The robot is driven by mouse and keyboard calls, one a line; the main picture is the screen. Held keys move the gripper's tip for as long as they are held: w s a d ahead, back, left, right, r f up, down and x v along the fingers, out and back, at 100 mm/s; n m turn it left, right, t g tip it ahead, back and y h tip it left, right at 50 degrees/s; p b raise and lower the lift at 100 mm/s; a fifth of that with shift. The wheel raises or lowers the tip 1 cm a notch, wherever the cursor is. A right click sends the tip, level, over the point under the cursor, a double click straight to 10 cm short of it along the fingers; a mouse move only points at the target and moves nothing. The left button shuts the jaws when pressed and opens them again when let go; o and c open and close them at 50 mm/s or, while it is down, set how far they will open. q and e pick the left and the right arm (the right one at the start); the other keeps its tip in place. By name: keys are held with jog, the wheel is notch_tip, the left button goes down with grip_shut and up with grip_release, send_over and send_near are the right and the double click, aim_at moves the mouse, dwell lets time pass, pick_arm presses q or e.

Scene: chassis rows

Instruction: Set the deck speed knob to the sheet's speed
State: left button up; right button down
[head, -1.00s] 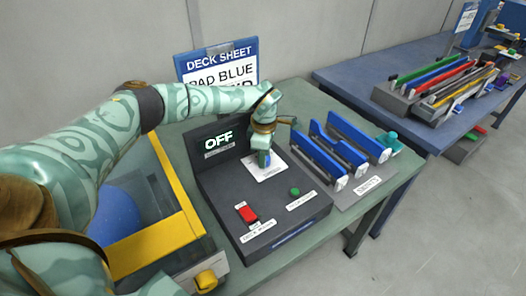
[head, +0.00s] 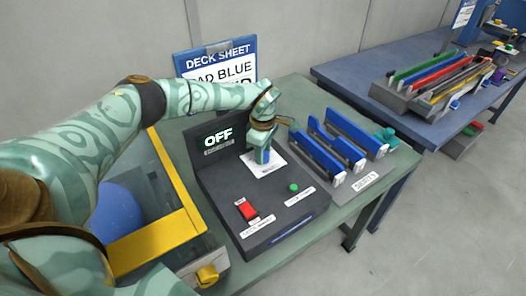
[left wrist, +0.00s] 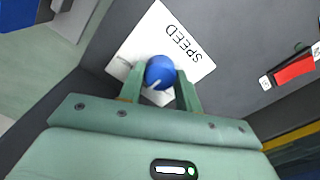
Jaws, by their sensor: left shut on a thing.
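The deck speed knob (left wrist: 160,73) is blue with a white pointer mark and sits on a white plate (left wrist: 195,42) lettered SPEED. My left gripper (left wrist: 160,86) is shut on the knob, one finger on each side. In the head view my left gripper (head: 261,150) is over the plate and hides most of the knob. The dark console's display (head: 218,140) reads OFF. The deck sheet (head: 220,68) stands behind; it reads "DECK SHEET" and part of "PAD BLUE", and my arm covers its lower lines. My right gripper is in neither view.
The console (head: 225,205) also carries a red switch (head: 247,209) and a green button (head: 293,187). Blue rails (head: 320,155) stand in a rack to the right. A yellow-framed bin (head: 160,245) is at the left. A blue table (head: 350,80) with coloured rails is beyond.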

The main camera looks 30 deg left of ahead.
pick_arm(q)
jog(key=o, duration=1)
jog(key=shift+c, duration=0.2)
notch_tip(320, 180, up, 16)
jog(key=p, duration=0.3)
jog(key=shift+r+p, duration=0.2)
jog(key=shift+p, duration=0.1)
